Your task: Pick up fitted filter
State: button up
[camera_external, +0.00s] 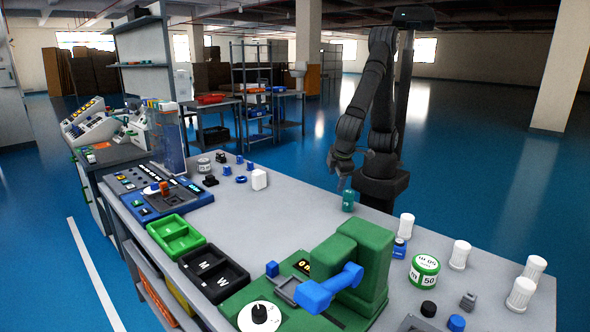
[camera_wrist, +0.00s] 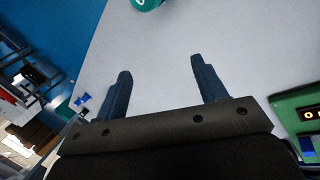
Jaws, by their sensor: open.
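My gripper (camera_external: 343,180) is at the near side of my arm, low over the grey table, beside a small teal cylinder (camera_external: 348,201). In the wrist view my gripper (camera_wrist: 160,67) is open, with two dark blue fingers spread and only bare table between them. The teal cylinder shows at the top edge (camera_wrist: 150,3), ahead of the fingertips and apart from them, mostly cut off. No label tells which object is the fitted filter. White ribbed cylinders (camera_external: 460,254) stand upright at the right of the table.
A green machine with a blue handle (camera_external: 330,290) stands at the front. A green-and-white round container (camera_external: 424,271) is right of it. Green (camera_external: 174,236) and black (camera_external: 213,272) trays lie left. The table's middle is clear around the teal cylinder.

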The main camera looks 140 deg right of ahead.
jog(key=s+a+r+m+t+h, duration=0.1)
jog(key=s+a+m+t+h, duration=0.1)
jog(key=s+a+m+t, duration=0.7)
jog(key=s+a+r+m+t+h, duration=0.1)
jog(key=s+a+m+t, duration=0.3)
jog(key=a+m, duration=0.9)
jog(key=s+a+r+m+t+h, duration=0.1)
jog(key=s+a+m+t+h, duration=0.1)
jog(key=s+a+m+t, duration=0.65)
jog(key=m+g, duration=0.3)
jog(key=m, duration=0.2)
send_near(402, 220)
jog(key=x, duration=0.3)
jog(key=shift+w+d+r, duration=0.1)
jog(key=shift+w+d, duration=0.05)
jog(key=shift+w, duration=0.15)
jog(key=shift+x, duration=3.05)
